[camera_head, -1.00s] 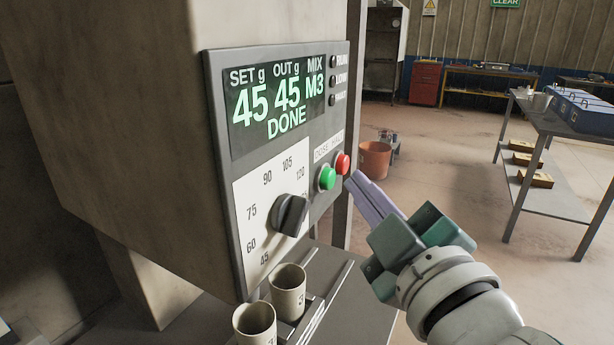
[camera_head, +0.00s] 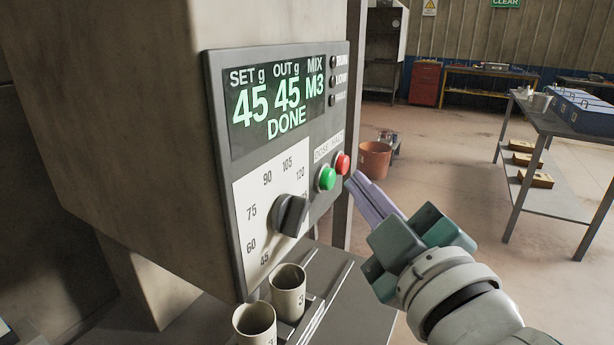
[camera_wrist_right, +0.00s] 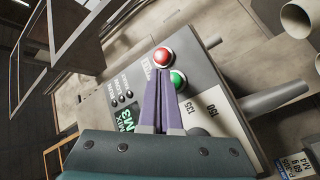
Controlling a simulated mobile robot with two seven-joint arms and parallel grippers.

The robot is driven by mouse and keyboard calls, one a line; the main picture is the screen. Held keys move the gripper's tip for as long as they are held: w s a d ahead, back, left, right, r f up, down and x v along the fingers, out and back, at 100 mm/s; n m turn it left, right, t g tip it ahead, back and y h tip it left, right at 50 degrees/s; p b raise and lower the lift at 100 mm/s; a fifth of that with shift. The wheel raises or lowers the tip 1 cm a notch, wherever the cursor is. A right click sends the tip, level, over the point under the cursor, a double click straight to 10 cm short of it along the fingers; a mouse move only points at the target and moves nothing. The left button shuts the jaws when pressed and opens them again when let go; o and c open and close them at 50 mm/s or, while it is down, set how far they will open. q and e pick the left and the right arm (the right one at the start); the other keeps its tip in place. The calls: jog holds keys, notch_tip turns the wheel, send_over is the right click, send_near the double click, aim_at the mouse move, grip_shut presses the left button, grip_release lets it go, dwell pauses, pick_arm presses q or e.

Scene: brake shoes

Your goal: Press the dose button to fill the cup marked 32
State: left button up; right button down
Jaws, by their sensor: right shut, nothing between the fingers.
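The dosing panel (camera_head: 222,150) has a screen (camera_head: 278,105) reading SET 45 g, OUT 45 g, MIX M3, DONE. The green button (camera_head: 327,178) sits under the DOSE label, with a red button (camera_head: 342,164) to its right. Both also show in the right wrist view, green (camera_wrist_right: 178,79) and red (camera_wrist_right: 164,57). A black dial knob (camera_head: 290,214) sits below. Two cups, one (camera_head: 288,291) and another (camera_head: 254,325), stand below the panel; their markings are only partly readable. My right gripper (camera_head: 352,180) is shut and empty, its tips just right of the buttons. My left gripper is not in view.
A metal ledge (camera_head: 345,310) lies below the panel. An orange bucket (camera_head: 375,159) stands on the floor behind. A grey table (camera_head: 560,122) with blue cases (camera_head: 590,108) stands at the right. The floor between is open.

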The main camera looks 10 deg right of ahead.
jog(key=shift+w+a, duration=0.1)
jog(key=shift+a, duration=0.05)
dwell(0.5)
jog(key=shift+w+a, duration=0.15)
jog(key=shift+a, duration=0.1)
jog(key=shift+w+a+b, duration=0.25)
jog(key=shift+a+b, duration=0.1)
jog(key=shift+b, duration=0.05)
dwell(0.7)
dwell(0.3)
jog(key=shift+s+d+p, duration=0.5)
jog(key=shift+d, duration=0.25)
jog(key=s+d+p, duration=0.1)
jog(key=d, duration=0.1)
jog(key=s+d+p, duration=0.1)
jog(key=d, duration=0.1)
jog(key=shift+s, duration=0.4)
